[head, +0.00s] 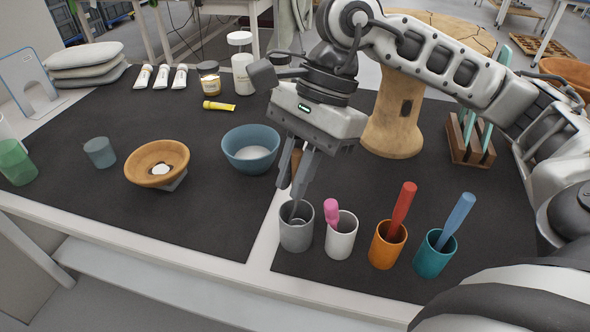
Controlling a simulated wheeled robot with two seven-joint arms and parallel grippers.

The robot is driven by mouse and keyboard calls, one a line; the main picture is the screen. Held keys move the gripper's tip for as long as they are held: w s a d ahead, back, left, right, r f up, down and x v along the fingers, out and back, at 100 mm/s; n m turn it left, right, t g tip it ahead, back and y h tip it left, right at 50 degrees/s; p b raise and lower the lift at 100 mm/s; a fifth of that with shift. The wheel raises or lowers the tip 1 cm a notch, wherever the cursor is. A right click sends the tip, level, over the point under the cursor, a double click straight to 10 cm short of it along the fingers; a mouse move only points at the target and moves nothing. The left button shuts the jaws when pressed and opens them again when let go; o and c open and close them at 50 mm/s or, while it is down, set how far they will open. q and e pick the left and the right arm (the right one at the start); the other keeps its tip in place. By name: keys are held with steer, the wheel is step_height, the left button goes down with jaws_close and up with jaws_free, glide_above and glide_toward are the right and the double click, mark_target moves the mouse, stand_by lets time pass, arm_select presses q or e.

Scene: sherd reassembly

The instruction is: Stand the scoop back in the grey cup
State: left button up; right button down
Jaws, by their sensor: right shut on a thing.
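The grey cup (297,235) stands upright near the front edge, leftmost in the row of cups. My right gripper (299,190) points down just above the cup's mouth and is shut on the scoop. The scoop's brown handle (296,160) shows beside the fingers. A thin grey lower part appears to reach into the cup's mouth; the fingers hide much of the scoop, and I cannot tell whether it touches the cup's bottom. My left gripper is not in view.
To the right stand a white cup (341,241) with a pink-handled tool, an orange cup (386,252) with a red one and a teal cup (433,262) with a blue one. A blue bowl (251,138) sits left of the gripper.

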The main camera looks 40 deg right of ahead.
steer(key=c, duration=1.3)
jaws_free()
steer(key=shift+c, duration=0.2)
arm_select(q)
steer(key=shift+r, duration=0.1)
arm_select(e)
steer(key=shift+r, duration=0.1)
arm_select(q)
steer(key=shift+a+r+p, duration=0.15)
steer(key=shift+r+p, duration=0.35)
steer(key=shift+p, duration=0.7)
arm_select(e)
steer(key=v, duration=1.5)
steer(key=shift+r, duration=0.45)
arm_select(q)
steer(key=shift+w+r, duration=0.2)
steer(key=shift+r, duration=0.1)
arm_select(e)
steer(key=shift+d, duration=0.1)
